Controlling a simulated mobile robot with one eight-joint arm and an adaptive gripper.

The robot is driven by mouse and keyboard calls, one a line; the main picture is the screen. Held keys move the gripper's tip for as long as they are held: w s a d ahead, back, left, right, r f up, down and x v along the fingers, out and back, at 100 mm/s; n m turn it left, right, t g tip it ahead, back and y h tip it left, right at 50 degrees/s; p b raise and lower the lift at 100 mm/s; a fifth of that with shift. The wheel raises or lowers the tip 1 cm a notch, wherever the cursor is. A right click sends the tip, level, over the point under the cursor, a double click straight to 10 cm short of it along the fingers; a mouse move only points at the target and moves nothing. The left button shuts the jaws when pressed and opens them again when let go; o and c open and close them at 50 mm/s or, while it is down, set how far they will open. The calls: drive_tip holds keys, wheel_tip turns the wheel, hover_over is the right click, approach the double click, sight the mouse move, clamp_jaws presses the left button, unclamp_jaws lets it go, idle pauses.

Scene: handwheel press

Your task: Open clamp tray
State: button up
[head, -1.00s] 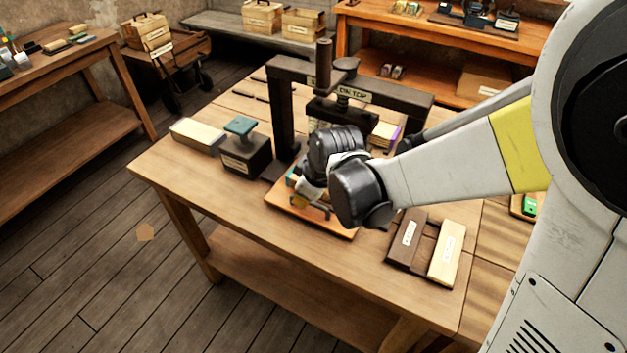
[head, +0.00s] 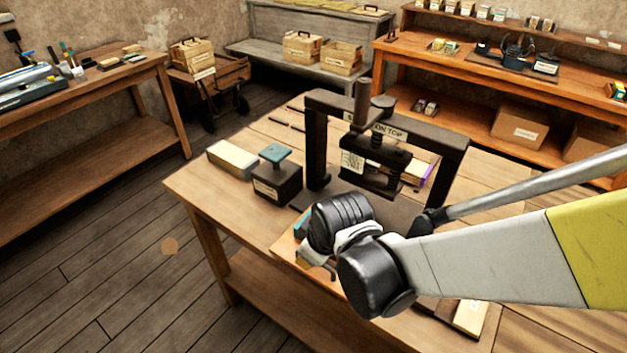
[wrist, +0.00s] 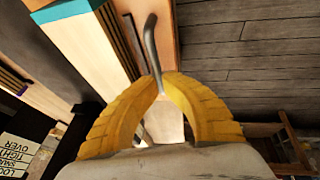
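The clamp tray is a wooden board (head: 284,247) at the foot of the dark press (head: 316,150), on the table's near side. My arm and wrist hide much of it in the head view. In the wrist view a bent grey metal handle (wrist: 150,45) runs along the pale wood and passes between my yellow fingers. My gripper (wrist: 160,84) has its fingertips together on this handle. In the head view my gripper (head: 318,268) is low at the tray's near end, its fingers mostly hidden. A teal-and-cream block (wrist: 75,28) shows beside the handle in the wrist view.
A dark block with a teal knob (head: 276,180) and a pale box (head: 232,160) stand left of the press. A dark holder with a pale block (head: 470,316) lies at right, partly behind my arm. Floor (head: 120,270) is open to the left.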

drive_tip(key=o, duration=0.5)
drive_tip(key=v, duration=1.2)
drive_tip(key=s+d+m+t+h, duration=0.1)
drive_tip(key=d+m, duration=0.3)
drive_tip(key=d, duration=0.2)
drive_tip(key=s+d+r+m+t, duration=0.1)
drive_tip(key=d+m, duration=0.3)
drive_tip(key=d, duration=0.2)
drive_tip(key=s+d+r+m+t+h, duration=0.1)
drive_tip(key=d+m, duration=0.2)
drive_tip(key=d, duration=0.4)
drive_tip(key=shift+s+r+m+h, duration=0.1)
drive_tip(key=shift+s+m+h, duration=0.1)
drive_tip(key=shift+m+h, duration=0.15)
